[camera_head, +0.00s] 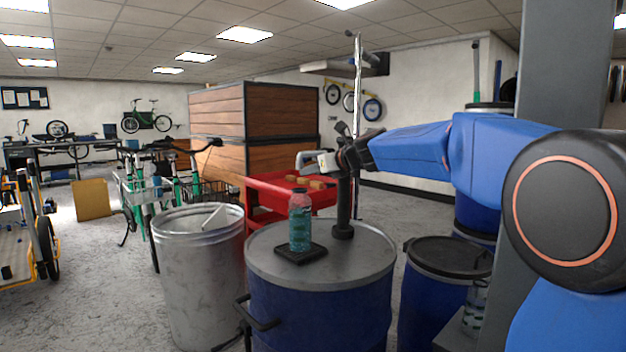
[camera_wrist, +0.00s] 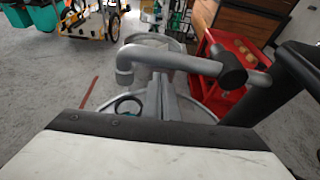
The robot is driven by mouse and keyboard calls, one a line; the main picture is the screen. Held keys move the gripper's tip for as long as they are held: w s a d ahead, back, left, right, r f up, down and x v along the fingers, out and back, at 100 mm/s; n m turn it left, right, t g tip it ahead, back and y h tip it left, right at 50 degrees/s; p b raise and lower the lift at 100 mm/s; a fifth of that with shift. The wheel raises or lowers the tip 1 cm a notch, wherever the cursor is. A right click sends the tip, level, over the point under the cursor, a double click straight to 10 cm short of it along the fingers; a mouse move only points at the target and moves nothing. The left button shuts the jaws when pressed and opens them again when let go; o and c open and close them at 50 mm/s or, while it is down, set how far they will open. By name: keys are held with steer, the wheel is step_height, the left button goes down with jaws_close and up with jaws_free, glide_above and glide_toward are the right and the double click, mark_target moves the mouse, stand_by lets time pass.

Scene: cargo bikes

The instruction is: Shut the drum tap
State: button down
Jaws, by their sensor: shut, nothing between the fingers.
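The drum tap has a dark upright post (camera_head: 343,215) on the grey lid of a blue drum (camera_head: 318,310). In the wrist view its grey pipe (camera_wrist: 185,62) runs left from a round black knob (camera_wrist: 232,77) to a downturned spout. My gripper (camera_head: 305,161) is shut and empty at the top of the post, hiding part of the tap in the head view. In the wrist view its fingers (camera_wrist: 162,88) are close to the pipe; I cannot tell whether they touch it. A clear bottle (camera_head: 300,222) with teal contents stands upright on a black mat (camera_head: 301,254) on the lid.
A grey metal bin (camera_head: 200,275) stands left of the drum. A red cart (camera_head: 270,198) and a wooden crate (camera_head: 255,115) are behind it. Another blue drum with a black lid (camera_head: 450,257) is at right. Bikes (camera_head: 150,195) stand at left. Grey floor is open between them.

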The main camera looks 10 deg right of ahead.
steer(key=shift+r, duration=0.55)
steer(key=shift+s+a+r, duration=0.1)
steer(key=shift+a+r, duration=0.1)
steer(key=shift+r, duration=0.25)
